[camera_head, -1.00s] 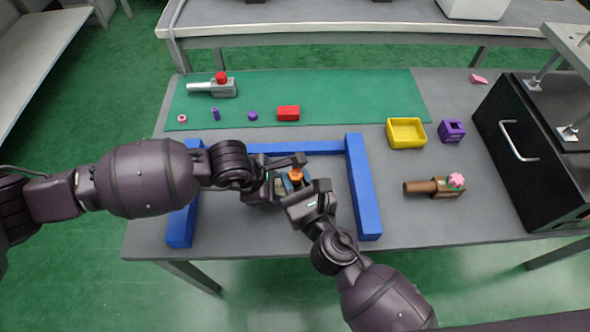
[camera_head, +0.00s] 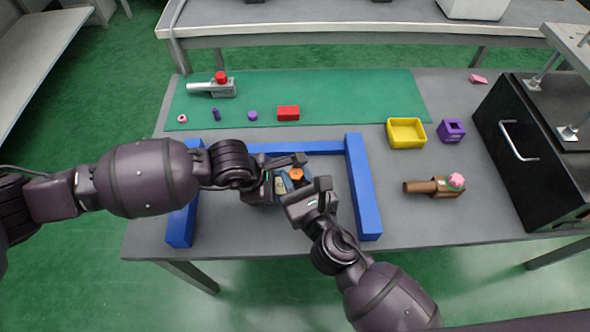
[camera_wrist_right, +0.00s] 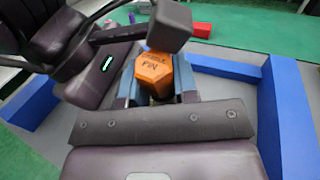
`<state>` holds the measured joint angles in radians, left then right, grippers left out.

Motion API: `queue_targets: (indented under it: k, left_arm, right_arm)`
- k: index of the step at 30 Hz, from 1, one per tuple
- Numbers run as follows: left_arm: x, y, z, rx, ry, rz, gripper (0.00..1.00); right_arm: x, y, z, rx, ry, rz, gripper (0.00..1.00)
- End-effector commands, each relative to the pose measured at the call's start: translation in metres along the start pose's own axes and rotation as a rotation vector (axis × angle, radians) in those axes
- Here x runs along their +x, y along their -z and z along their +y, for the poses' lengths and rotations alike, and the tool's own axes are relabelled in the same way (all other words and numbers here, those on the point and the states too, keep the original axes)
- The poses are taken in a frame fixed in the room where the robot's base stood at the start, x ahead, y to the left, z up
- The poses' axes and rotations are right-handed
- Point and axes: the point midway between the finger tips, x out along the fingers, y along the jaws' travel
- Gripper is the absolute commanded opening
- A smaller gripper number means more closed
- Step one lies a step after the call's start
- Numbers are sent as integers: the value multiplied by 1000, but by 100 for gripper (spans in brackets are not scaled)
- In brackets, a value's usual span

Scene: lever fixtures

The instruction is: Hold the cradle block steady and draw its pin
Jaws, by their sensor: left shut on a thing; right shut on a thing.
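The cradle block (camera_head: 281,186) is blue-grey and sits inside the blue frame, largely hidden by my grippers; part of it shows in the right wrist view (camera_wrist_right: 187,80). Its orange pin (camera_head: 296,174) has a lettered six-sided head, which stands up from the block in the right wrist view (camera_wrist_right: 153,74). My left gripper (camera_head: 283,183) is shut on the block from the left. My right gripper (camera_head: 303,180) is shut on the pin, with one finger on either side of its head in the right wrist view (camera_wrist_right: 165,72). How deep the pin sits is hidden.
Blue bars (camera_head: 364,190) frame the work area on three sides. To the right are a brown block with a handle (camera_head: 446,187), a yellow tray (camera_head: 391,143), a purple socket (camera_head: 452,131) and a black cabinet (camera_head: 495,128). Small parts lie on the green mat (camera_head: 350,98).

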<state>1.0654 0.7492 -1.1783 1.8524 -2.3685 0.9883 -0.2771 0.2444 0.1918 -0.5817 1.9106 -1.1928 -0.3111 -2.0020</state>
Motion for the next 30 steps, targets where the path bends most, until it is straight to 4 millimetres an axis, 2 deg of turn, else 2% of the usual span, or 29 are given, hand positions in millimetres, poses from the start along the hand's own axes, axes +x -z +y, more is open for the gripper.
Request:
queue_targets:
  k: [1, 26, 27, 30]
  left_arm:
    - [5, 12, -4, -9, 10, 28, 14]
    - [4, 4, -6, -4, 14, 12, 14]
    - [4, 4, -6, -3, 14, 10, 14]
    - [3, 3, -5, -3, 11, 9, 14]
  right_arm:
    - [3, -10, -1, 1, 2, -23, 0]
    - [8, 0, 6, 3, 0, -23, 0]
    - [8, 0, 6, 3, -1, -22, 34]
    - [7, 1, 6, 3, -1, -20, 49]
